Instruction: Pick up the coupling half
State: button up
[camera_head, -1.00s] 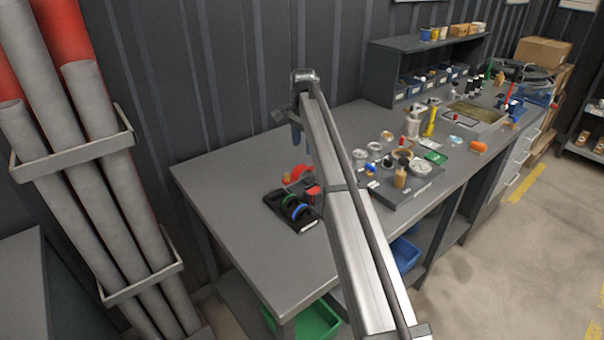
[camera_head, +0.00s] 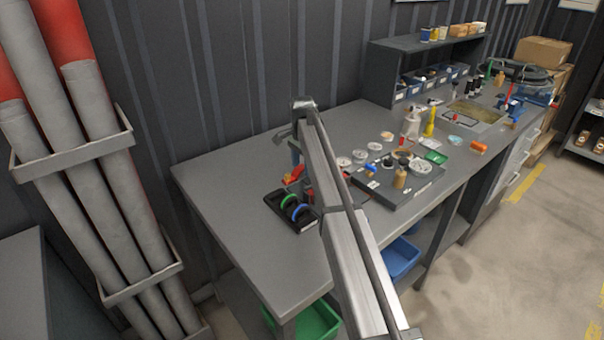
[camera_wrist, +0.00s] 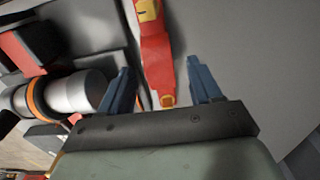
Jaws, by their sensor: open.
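In the wrist view my gripper (camera_wrist: 160,68) is open, with its two blue fingers spread apart. A long red piece with yellow marks (camera_wrist: 155,62) shows between the fingers; I cannot tell its depth between them, and neither finger visibly grips it. It also shows as a red item (camera_head: 293,174) on the bench beside my arm in the head view. A silver cylinder with an orange ring (camera_wrist: 75,94) lies left of the left finger. I cannot tell for sure which piece is the coupling half. In the head view my arm hides most of the gripper and the bench behind it.
A black tray with green and blue rings (camera_head: 291,210) sits left of my arm on the grey bench (camera_head: 235,205). A dark board (camera_head: 412,187) with several small parts lies right of my arm. The bench's left end is clear. A wall stands close behind.

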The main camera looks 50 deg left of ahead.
aim_at(303, 167)
jog(key=shift+c, duration=0.5)
grip_shut()
jog(key=shift+r, duration=0.1)
notch_tip(303, 167, up, 10)
jog(key=d+r, duration=0.2)
jog(key=d, duration=1.1)
jog(key=shift+r, duration=0.3)
